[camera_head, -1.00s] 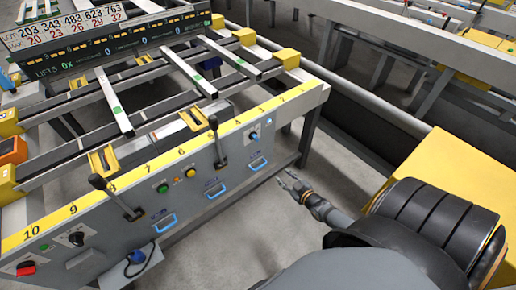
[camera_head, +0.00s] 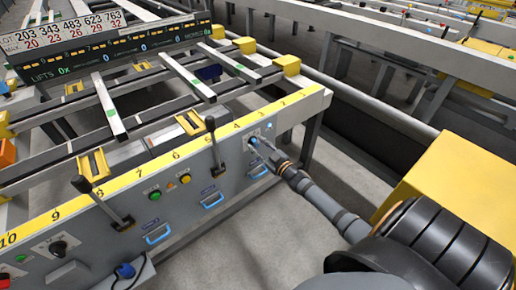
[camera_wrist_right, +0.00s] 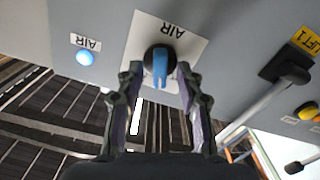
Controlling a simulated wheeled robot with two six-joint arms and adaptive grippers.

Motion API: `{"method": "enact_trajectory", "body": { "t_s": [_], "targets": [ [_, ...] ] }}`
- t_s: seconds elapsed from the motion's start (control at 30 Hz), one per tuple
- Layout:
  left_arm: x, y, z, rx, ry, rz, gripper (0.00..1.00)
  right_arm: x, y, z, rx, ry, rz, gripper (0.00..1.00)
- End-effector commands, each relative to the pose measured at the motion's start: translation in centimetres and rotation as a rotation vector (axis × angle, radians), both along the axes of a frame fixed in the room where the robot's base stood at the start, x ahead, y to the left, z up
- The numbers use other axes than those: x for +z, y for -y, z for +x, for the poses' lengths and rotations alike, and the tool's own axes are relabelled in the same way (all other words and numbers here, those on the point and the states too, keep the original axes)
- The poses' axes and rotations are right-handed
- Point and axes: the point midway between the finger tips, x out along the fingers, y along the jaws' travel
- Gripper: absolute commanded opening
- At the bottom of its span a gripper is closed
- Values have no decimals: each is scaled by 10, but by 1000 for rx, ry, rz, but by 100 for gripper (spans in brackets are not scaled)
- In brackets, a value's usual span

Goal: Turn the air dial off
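The air dial (camera_wrist_right: 160,62) is a dark round knob with a blue bar handle, on a white plate marked AIR. In the right wrist view the plate's lettering is upside down, and the blue bar runs roughly up and down the picture. My right gripper (camera_wrist_right: 158,72) is open, with one finger on each side of the dial; I cannot tell if either touches it. In the head view the right gripper (camera_head: 264,146) reaches the grey panel's right part and largely covers the dial (camera_head: 253,139). My left gripper is not in view.
A blue lamp or button (camera_wrist_right: 85,57) marked AIR is beside the dial plate. A black lever (camera_head: 213,140) stands left of the dial on the panel (camera_head: 185,205). Blue pull handles (camera_head: 213,200) sit lower. A yellow block (camera_head: 430,180) is at the right. Open floor lies below.

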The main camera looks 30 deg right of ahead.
Motion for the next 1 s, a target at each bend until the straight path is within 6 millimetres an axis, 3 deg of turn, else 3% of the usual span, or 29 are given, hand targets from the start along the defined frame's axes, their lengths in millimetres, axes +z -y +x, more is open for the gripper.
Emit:
{"method": "enact_trajectory", "body": {
  "t_s": [0.3, 0.6, 1.0],
  "targets": [
    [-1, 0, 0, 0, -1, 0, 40, 0, 0, 4, 0, -1, 1, 37],
    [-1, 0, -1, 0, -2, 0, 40, 0, 0, 4, 0, -1, 0, 0],
    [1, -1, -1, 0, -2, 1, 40, 0, 0, 4, -1, 2, -44, 0]
  ]
}}
